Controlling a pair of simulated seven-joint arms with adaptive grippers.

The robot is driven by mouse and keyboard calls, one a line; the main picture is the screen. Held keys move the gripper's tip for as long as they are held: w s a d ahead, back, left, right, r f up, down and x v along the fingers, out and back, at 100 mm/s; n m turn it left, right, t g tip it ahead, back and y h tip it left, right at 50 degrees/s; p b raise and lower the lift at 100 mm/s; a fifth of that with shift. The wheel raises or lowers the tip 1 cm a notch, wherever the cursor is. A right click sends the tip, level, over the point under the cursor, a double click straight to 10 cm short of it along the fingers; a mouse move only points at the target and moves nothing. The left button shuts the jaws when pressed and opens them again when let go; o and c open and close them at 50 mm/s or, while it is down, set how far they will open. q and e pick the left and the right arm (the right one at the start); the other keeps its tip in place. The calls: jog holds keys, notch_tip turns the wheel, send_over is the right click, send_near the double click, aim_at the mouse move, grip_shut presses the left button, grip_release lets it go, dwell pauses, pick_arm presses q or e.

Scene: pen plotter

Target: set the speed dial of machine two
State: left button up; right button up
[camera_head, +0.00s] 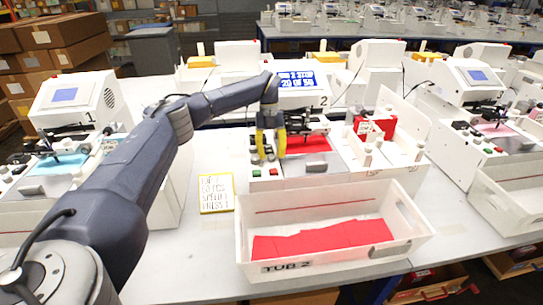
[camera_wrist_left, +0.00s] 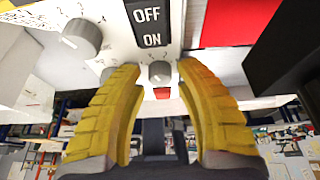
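Machine two (camera_head: 322,99), white with a "2" and a lit blue screen (camera_head: 298,79), stands in the middle. My left gripper (camera_head: 268,156) is over the left front of its panel, pointing down. In the left wrist view the yellow fingers (camera_wrist_left: 158,66) are apart, with a small grey dial (camera_wrist_left: 159,72) between their tips. I see gaps beside the dial, so it does not look gripped. A larger grey dial (camera_wrist_left: 82,38) with numbers around it sits to the left. I cannot read which one is the speed dial. My right gripper is not in view.
An OFF/ON rocker switch (camera_wrist_left: 150,22) is close to the fingertips. A white tub marked "TUB 2" (camera_head: 333,261) with red sheets stands in front. A yellow-edged note card (camera_head: 216,194) lies left of it. Machine one (camera_head: 78,98) and another machine (camera_head: 468,95) flank machine two.

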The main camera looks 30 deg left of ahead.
pick_arm(q)
jog(key=shift+s+f, duration=0.1)
jog(key=shift+f, duration=0.15)
grip_shut()
dwell(0.4)
